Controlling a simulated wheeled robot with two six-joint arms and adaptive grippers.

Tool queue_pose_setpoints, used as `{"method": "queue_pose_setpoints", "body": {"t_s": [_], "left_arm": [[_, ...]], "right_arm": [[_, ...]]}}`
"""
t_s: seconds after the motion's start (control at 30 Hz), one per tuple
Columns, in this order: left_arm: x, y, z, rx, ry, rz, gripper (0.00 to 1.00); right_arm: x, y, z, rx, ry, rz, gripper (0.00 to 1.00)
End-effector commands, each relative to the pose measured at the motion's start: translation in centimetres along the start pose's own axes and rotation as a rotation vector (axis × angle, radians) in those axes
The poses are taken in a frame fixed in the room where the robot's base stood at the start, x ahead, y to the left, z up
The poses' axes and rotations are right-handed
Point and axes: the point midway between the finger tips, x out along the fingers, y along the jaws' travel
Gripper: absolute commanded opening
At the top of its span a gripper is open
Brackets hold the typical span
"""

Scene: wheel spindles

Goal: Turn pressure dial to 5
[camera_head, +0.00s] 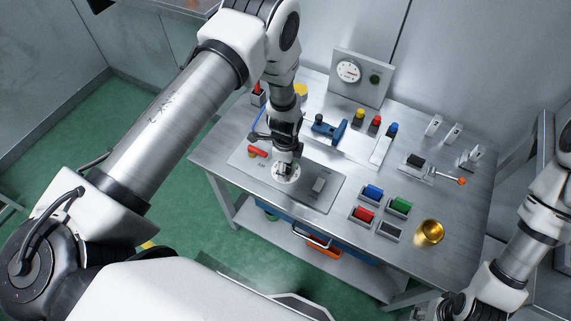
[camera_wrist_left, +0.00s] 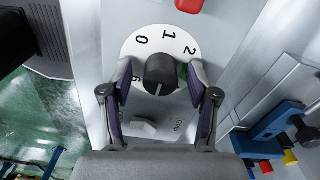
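The pressure dial (camera_head: 287,173) is a white disc on the flat panel at the left of the table. In the left wrist view its black knob (camera_wrist_left: 160,70) has a white line at its lower edge. The numerals 0, 1 and 2 show along the top and a 6 at the left; the lower numerals are hidden. My left gripper (camera_wrist_left: 159,80) is open over the dial, one finger on each side of the knob with small gaps. It also shows in the head view (camera_head: 283,166). My right gripper (camera_head: 455,305) is at the lower right; its fingers are unclear.
The grey panel (camera_head: 245,161) also bears a red handle (camera_head: 257,152) and a pale switch (camera_head: 318,185). A blue tool (camera_head: 330,130), coloured buttons, red, blue and green blocks in trays, and a gold cup (camera_head: 429,233) stand to the right. An upright gauge panel (camera_head: 373,93) is behind.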

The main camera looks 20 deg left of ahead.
Motion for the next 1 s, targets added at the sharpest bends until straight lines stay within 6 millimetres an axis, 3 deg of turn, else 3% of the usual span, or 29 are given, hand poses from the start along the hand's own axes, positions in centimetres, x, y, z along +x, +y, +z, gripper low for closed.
{"method": "queue_pose_setpoints", "body": {"t_s": [0.27, 0.7, 1.0], "left_arm": [[-0.9, -0.1, 0.0, -0.001, 0.000, -0.003, 0.60], [-10.7, -0.1, 0.0, 0.000, 0.000, -0.003, 0.60], [-12.0, 0.0, 0.0, 0.000, 0.000, 0.001, 0.60]], "right_arm": [[0.0, 0.0, 0.0, 0.000, 0.000, 0.000, 0.40], [0.0, 0.0, 0.0, 0.000, 0.000, 0.000, 0.40], [0.0, 0.0, 0.0, 0.000, 0.000, 0.000, 0.40]]}}
